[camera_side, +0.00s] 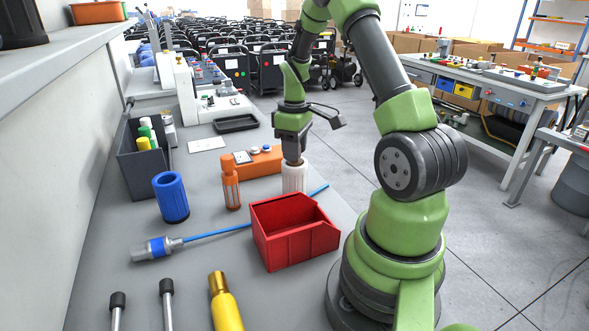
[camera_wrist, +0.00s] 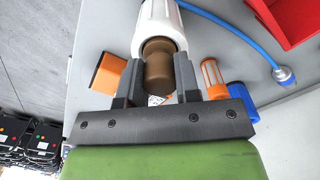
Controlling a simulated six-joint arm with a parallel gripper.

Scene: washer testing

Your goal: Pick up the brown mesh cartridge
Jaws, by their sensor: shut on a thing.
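An orange-brown cartridge with mesh windows (camera_side: 230,187) stands upright on the bench, left of my gripper (camera_side: 293,158). It also shows in the wrist view (camera_wrist: 212,77), to the right of the jaws and apart from them. My gripper points down and is shut on the brown neck (camera_wrist: 158,68) of a white ribbed cartridge (camera_side: 293,178). In the wrist view the neck sits between the two fingers (camera_wrist: 158,88), with the white body (camera_wrist: 158,25) beyond it. The cartridge's lower end is hidden behind the red bin, so I cannot tell whether it touches the bench.
The red open bin (camera_side: 294,240) stands just in front of the gripper. A blue cylinder (camera_side: 171,197), a blue cable (camera_side: 217,232) with a metal end and an orange block (camera_side: 262,162) lie nearby. A grey bin (camera_side: 143,158) is at left. A yellow cylinder (camera_side: 226,308) is in front.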

